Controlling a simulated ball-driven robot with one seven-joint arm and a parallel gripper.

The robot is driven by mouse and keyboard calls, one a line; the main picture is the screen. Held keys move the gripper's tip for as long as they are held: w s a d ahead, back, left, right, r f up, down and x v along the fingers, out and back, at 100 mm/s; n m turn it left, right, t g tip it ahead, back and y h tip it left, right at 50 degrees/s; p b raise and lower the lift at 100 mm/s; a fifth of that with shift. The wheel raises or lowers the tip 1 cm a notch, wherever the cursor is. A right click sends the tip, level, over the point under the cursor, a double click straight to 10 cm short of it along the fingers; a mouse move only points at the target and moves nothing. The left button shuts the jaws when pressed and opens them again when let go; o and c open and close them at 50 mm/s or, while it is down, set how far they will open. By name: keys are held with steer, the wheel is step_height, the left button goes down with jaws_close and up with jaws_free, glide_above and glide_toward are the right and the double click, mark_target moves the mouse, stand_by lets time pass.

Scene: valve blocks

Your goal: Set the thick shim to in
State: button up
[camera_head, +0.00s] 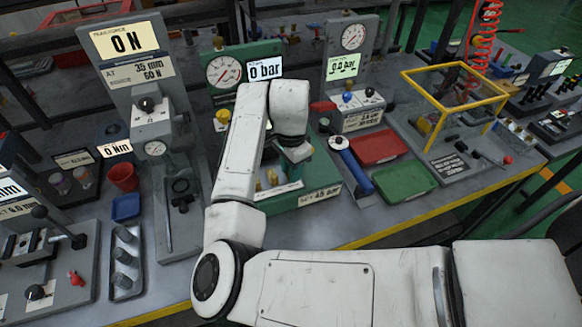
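I cannot single out the thick shim for certain. A grey fixture (52,262) at the lower left, with a lever, has a display (10,190) reading in mm, cut off by the left edge. My white arm rises from the lower right and bends down over the green valve block (322,190) in the middle. My gripper (298,160) is under the wrist, low over that block; its fingers are mostly hidden, and whether it holds anything cannot be seen.
A tall press stand (130,62) reading 0 N stands left of my arm. A red cup (123,177), a blue bin (126,208) and a tray of cylinders (126,262) sit near it. Red (378,147) and green (404,182) trays and a yellow frame (455,72) are to the right.

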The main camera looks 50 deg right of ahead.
jaws_close()
steer(key=shift+w, duration=0.1)
steer(key=w+d, duration=0.2)
steer(key=shift+w, duration=0.3)
steer(key=shift+w+d+r, duration=0.1)
steer(key=shift+w+d, duration=0.05)
steer(key=shift+w, duration=0.25)
steer(key=shift+o, duration=0.8)
jaws_free()
steer(key=shift+d, duration=0.1)
steer(key=shift+o, duration=0.8)
